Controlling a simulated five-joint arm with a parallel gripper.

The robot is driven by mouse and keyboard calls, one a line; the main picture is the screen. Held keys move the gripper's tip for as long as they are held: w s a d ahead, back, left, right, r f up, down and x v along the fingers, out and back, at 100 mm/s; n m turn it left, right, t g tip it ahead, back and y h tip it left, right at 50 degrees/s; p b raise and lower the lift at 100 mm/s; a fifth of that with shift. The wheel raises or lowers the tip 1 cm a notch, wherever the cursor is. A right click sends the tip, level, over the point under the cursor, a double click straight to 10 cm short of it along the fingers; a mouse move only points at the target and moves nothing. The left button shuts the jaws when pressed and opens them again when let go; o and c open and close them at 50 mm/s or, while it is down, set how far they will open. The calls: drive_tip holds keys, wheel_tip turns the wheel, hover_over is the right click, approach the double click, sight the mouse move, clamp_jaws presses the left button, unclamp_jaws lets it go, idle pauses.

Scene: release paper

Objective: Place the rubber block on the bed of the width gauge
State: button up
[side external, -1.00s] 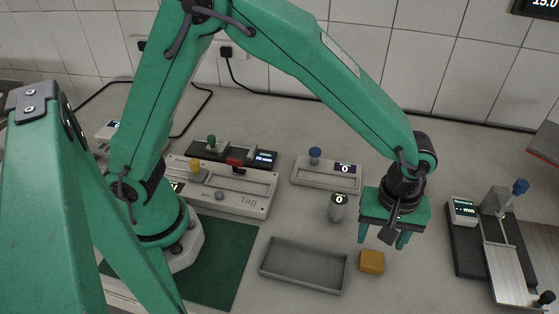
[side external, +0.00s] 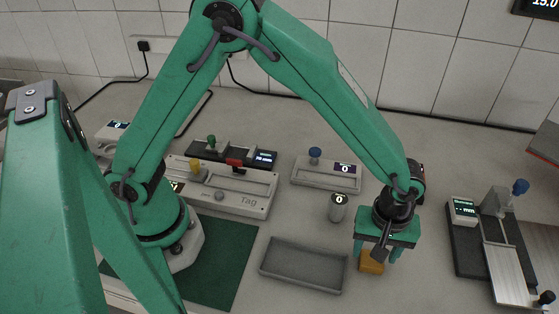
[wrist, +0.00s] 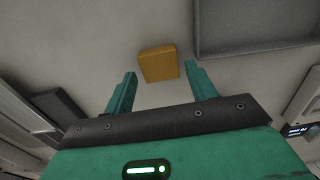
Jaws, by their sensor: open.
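The rubber block appears to be the small orange block (side external: 372,266), on the bench right of the grey tray; it also shows in the wrist view (wrist: 158,64). My gripper (side external: 377,256) is open just above it, partly hiding it in the side view. In the wrist view my fingertips (wrist: 161,70) are apart, with the block seen between and slightly beyond them, and no clear contact. The device at far right, with a mm display (side external: 464,209), a blue knob and a pale metal bed (side external: 507,272), looks like the width gauge. Its bed looks empty.
A shallow grey tray (side external: 303,286) lies left of the block. A small grey cylinder (side external: 340,208) with a display stands behind it. A blue-knobbed device (side external: 325,176) and a Tag-marked device (side external: 248,188) stand farther back and left. Bare bench lies between the block and the right-hand device.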

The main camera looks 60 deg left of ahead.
drive_tip(key=shift+f, duration=1.3)
drive_tip(key=c, duration=0.8)
drive_tip(key=shift+r, duration=0.1)
drive_tip(key=shift+c, duration=0.2)
drive_tip(key=shift+r, duration=0.55)
wheel_tip(320, 180, up, 3)
drive_tip(key=shift+s+d+r, duration=0.1)
drive_tip(key=shift+s, duration=0.05)
drive_tip(key=s+d+r, duration=0.4)
drive_tip(key=s+r, duration=0.2)
drive_tip(key=s, duration=0.4)
drive_tip(key=shift+s+r, duration=0.25)
drive_tip(key=shift+s, duration=0.05)
